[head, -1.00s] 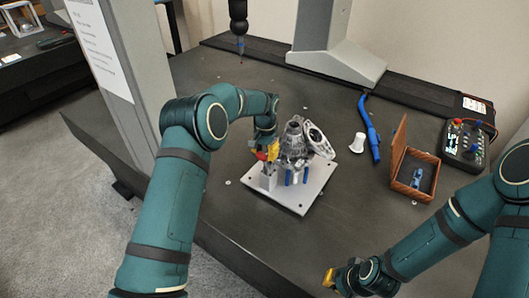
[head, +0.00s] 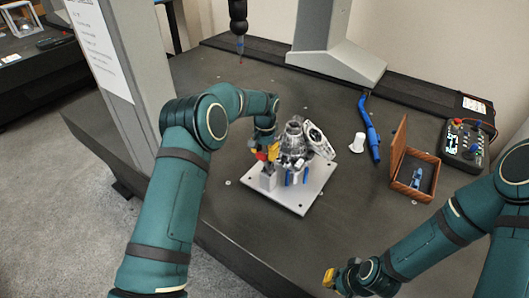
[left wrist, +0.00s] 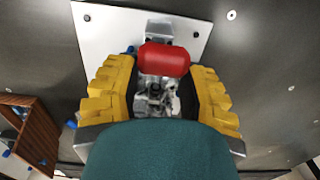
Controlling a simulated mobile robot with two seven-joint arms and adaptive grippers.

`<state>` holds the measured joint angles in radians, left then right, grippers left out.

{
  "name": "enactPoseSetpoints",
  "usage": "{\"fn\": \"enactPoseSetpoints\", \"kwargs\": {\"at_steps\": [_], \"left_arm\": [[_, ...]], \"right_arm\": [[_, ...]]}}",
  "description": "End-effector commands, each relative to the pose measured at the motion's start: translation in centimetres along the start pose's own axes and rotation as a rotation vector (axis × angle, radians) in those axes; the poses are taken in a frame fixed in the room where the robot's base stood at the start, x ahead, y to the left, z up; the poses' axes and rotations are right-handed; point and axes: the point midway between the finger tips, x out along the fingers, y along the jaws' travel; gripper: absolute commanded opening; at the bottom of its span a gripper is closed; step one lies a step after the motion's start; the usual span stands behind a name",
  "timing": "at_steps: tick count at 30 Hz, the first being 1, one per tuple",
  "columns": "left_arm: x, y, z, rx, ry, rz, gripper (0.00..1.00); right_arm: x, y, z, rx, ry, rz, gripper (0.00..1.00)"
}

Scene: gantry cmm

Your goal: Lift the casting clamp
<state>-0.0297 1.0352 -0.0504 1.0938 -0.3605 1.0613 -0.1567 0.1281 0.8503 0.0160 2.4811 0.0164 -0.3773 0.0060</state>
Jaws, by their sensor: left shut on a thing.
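The casting clamp shows its red handle (left wrist: 164,60) in the left wrist view, between the yellow fingers of my left gripper (left wrist: 160,88). In the head view my left gripper (head: 266,153) is at the clamp, on the left side of the grey metal casting (head: 294,142). The gripper is shut on the clamp; its fingers and arm hide most of it. The casting stands on a light fixture plate (head: 300,203) with blue supports. My right gripper (head: 331,279) is low at the front, apart from everything; its finger opening is not clear.
A white cone-like part (head: 357,143) and a blue arm-like tool (head: 370,128) lie right of the plate. A brown open box (head: 400,181) and a control panel (head: 466,145) are further right. A probe (head: 240,42) hangs behind. The front table area is clear.

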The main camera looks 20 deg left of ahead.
Motion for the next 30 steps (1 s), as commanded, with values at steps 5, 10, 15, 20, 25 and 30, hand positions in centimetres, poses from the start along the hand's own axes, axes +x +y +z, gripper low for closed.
{"fn": "enactPoseSetpoints", "kwargs": {"at_steps": [5,10,15,20,25,30], "left_arm": [[0.2,0.1,0.0,0.001,-0.001,0.002,0.0],[0.2,0.1,0.0,0.001,-0.001,0.002,0.52],[0.1,0.1,0.0,0.001,-0.001,0.001,0.76],[0.1,0.1,0.0,0.0,-0.001,0.001,0.76],[-0.7,0.0,0.0,0.0,0.001,0.0,0.76],[-3.5,0.0,-0.1,0.001,0.003,-0.001,0.76]], "right_arm": [[0.0,0.0,0.0,0.0,0.0,0.0,0.0],[0.0,0.0,0.0,0.0,0.0,0.0,0.0],[0.0,0.0,0.0,0.0,0.0,0.0,0.0],[0.0,0.0,0.0,0.0,0.0,0.0,0.0],[0.0,0.0,0.0,0.0,0.0,0.0,0.0],[0.0,0.0,0.0,0.0,0.0,0.0,0.0]]}}
